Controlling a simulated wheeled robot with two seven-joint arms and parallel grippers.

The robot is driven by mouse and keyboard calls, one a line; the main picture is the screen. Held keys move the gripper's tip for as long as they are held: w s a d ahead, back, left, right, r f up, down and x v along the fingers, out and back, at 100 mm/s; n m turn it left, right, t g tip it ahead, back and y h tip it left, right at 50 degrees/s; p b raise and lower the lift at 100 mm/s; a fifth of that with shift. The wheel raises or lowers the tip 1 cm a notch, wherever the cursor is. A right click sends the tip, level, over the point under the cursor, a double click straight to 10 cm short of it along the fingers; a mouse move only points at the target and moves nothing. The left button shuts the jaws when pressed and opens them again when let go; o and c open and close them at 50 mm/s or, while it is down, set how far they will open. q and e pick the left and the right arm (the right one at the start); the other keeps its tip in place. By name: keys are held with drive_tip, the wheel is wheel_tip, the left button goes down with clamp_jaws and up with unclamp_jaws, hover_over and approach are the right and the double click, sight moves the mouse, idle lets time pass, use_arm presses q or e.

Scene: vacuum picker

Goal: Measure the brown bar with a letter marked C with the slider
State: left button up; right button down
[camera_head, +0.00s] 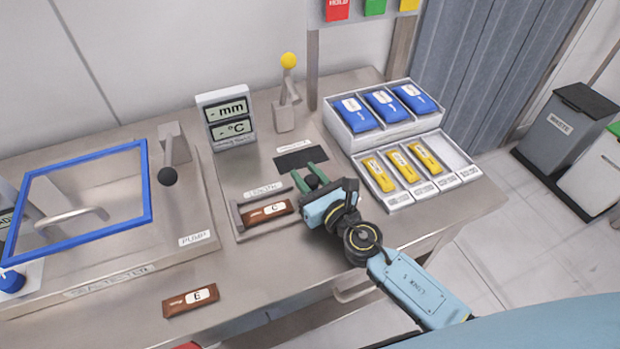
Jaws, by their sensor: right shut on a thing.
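The brown bar marked C (262,214) lies in the shallow slot of the length station, below its label plate. My right gripper (312,181) has green fingers, shut on the black knob of the slider (316,179), just right of and above the bar. The gripper partly hides the slider, so I cannot tell whether it touches the bar's end. The display (227,118) behind shows a dash before mm and a dash before °C. My left gripper is not in view.
A second brown bar, marked E (191,300), lies near the table's front edge. A blue-framed lid (148,180) and a pump lever (168,176) stand at left. A yellow-knobbed lever (287,90) is behind. Trays with blue packs (383,108) and yellow bars (401,165) are at right.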

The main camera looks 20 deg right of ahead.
drive_tip(key=shift+d, duration=0.2)
drive_tip(key=c, duration=1.1)
unclamp_jaws()
drive_tip(key=b+v, duration=0.2)
drive_tip(key=v, duration=1)
drive_tip(key=shift+s+f, duration=0.1)
drive_tip(key=shift+s, duration=0.1)
drive_tip(key=shift+s+d+b, duration=0.2)
drive_tip(key=shift+s+b, duration=0.1)
drive_tip(key=shift+s, duration=0.2)
